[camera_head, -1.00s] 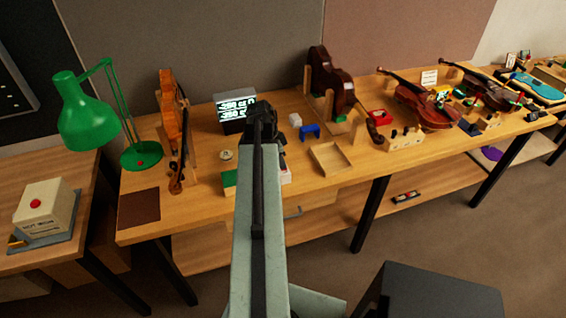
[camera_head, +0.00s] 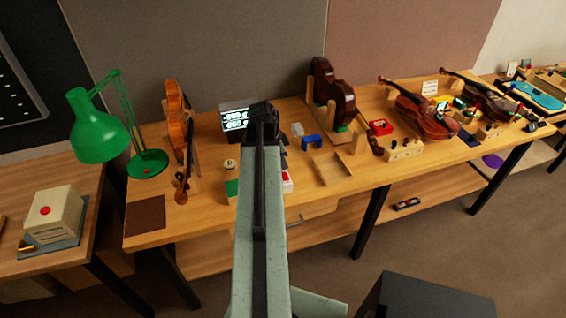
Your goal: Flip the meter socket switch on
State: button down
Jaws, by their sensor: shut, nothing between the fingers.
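A small dark meter box (camera_head: 233,119) with a lit display stands at the back of the bench, left of my gripper; its digits are too blurred to read surely. A small white item with red on it (camera_head: 287,182) lies just right of my arm, partly hidden; I cannot tell whether it is the meter socket switch. No switch shows clearly. My gripper (camera_head: 263,110) is shut and empty, above the bench in front of the meter, covering part of its right side. I cannot tell whether it touches anything.
A green lamp (camera_head: 98,125) and a violin (camera_head: 177,130) stand at left. A white box with a red button (camera_head: 53,213) sits on the left table.

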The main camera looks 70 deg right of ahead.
jog(key=a+r+p, duration=0.3)
jog(key=r+p, duration=0.4)
jog(key=r, duration=0.2)
jog(key=shift+w+r+p, duration=0.15)
jog(key=shift+w+p, duration=0.15)
jog(key=shift+w, duration=0.1)
